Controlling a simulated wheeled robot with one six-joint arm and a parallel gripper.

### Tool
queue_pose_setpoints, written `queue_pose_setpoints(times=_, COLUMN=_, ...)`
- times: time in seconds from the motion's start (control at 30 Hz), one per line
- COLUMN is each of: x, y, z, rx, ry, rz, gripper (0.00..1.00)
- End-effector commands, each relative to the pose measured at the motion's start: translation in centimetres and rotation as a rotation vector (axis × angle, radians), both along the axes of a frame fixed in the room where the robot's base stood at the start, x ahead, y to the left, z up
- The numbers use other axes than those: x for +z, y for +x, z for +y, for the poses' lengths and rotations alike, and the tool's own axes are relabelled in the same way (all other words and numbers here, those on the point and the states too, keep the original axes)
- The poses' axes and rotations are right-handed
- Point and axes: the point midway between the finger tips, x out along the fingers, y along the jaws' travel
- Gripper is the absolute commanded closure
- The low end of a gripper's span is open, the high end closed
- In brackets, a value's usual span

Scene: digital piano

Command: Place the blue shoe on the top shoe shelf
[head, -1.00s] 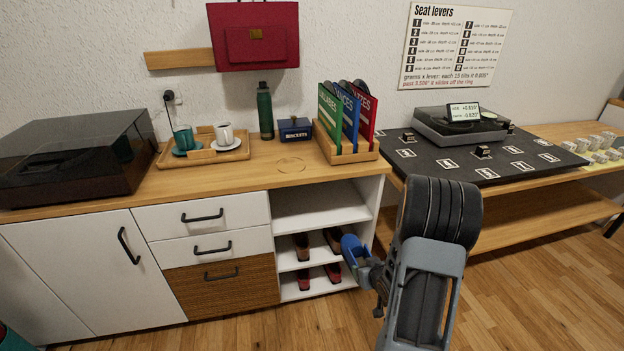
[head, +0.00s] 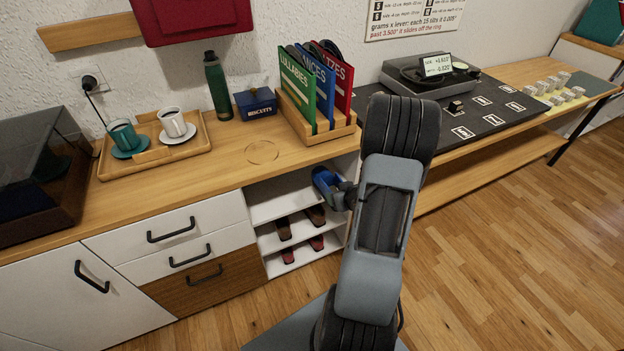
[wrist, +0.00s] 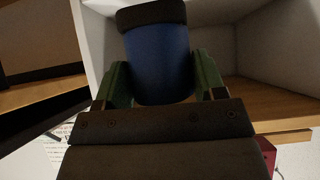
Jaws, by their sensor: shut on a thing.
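The blue shoe (head: 328,184) is at the right side of the opening of the top shoe shelf (head: 272,206), above that shelf's level. My gripper (head: 342,194) is shut on it. In the wrist view the blue shoe (wrist: 158,62) sits between the two green fingers of my gripper (wrist: 160,85), its dark end pointing into the white compartment (wrist: 290,38). The visible part of the top shelf is bare. My arm hides its right side, and I cannot tell whether the shoe touches the shelf.
Brown shoes (head: 284,229) stand on the middle shelf and red shoes (head: 317,242) on the bottom one. The wooden countertop (head: 225,170) overhangs the opening. A record rack (head: 318,130) stands above it. A low table (head: 480,165) is to the right.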

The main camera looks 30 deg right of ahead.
Motion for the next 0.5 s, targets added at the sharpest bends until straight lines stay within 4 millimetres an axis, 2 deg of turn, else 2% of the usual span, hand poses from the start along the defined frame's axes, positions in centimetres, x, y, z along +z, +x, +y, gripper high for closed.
queue_pose_setpoints(times=0.03, x=0.0, y=1.6, z=-0.2, rx=0.003, ry=-0.003, rz=-0.004, gripper=0.55)
queue_pose_setpoints(times=0.3, x=0.0, y=9.0, z=-1.3, rx=0.002, ry=-0.003, rz=-0.003, gripper=0.55)
queue_pose_setpoints(times=0.5, x=0.1, y=13.3, z=-1.8, rx=0.002, ry=-0.001, rz=-0.003, gripper=0.55)
